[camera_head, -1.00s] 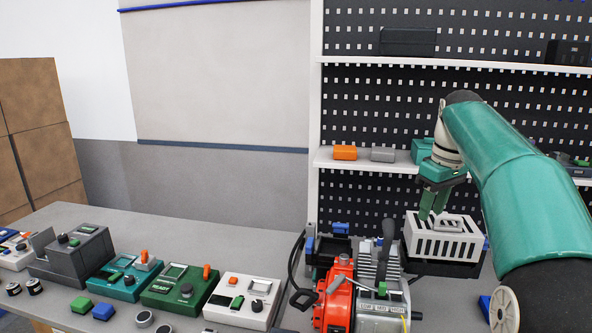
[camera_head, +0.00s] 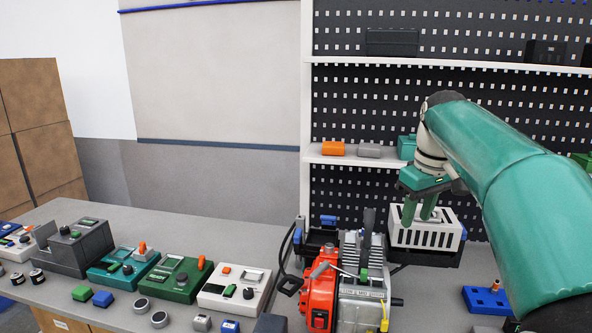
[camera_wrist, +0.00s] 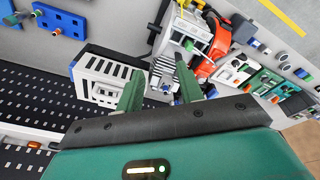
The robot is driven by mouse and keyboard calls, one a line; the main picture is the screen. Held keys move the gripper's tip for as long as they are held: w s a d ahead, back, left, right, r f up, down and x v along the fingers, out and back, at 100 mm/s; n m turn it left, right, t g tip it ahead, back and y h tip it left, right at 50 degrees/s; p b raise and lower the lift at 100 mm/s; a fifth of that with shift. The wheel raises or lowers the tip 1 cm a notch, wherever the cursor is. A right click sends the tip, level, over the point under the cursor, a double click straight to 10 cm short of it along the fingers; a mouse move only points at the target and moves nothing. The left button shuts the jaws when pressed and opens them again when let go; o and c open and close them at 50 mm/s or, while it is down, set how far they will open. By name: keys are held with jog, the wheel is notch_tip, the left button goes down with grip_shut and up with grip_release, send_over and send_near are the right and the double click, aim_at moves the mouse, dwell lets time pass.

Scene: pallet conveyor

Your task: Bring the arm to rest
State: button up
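My gripper (camera_head: 419,212) hangs from my teal arm, fingers pointing down, over or just in front of a white slotted box (camera_head: 425,238) on the bench. In the wrist view my gripper (camera_wrist: 160,88) shows its two green fingers apart, with no object held between them. The white slotted box (camera_wrist: 103,82) lies left of the fingers there. I cannot tell whether a finger touches it.
A red and grey machine (camera_head: 350,290) stands left of the box. Control boxes, including a green one (camera_head: 176,281) and a white one (camera_head: 240,286), line the bench. A shelf (camera_head: 355,160) and pegboard (camera_head: 345,200) rise behind. A blue fixture (camera_head: 487,300) lies at right.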

jog(key=s+a+f+m+t, duration=0.1)
jog(key=s+a+f, duration=0.2)
jog(key=s+f, duration=0.2)
jog(key=s+a+f+m+t, duration=0.1)
jog(key=s+f, duration=0.4)
jog(key=s, duration=0.6)
jog(key=s+a+f+m+t, duration=0.1)
jog(key=s+a+f+m, duration=0.1)
jog(key=s+a+f, duration=0.3)
jog(key=s, duration=0.3)
jog(key=shift+s+f+m+t, duration=0.25)
jog(key=shift+m+t, duration=0.05)
jog(key=shift+m, duration=0.1)
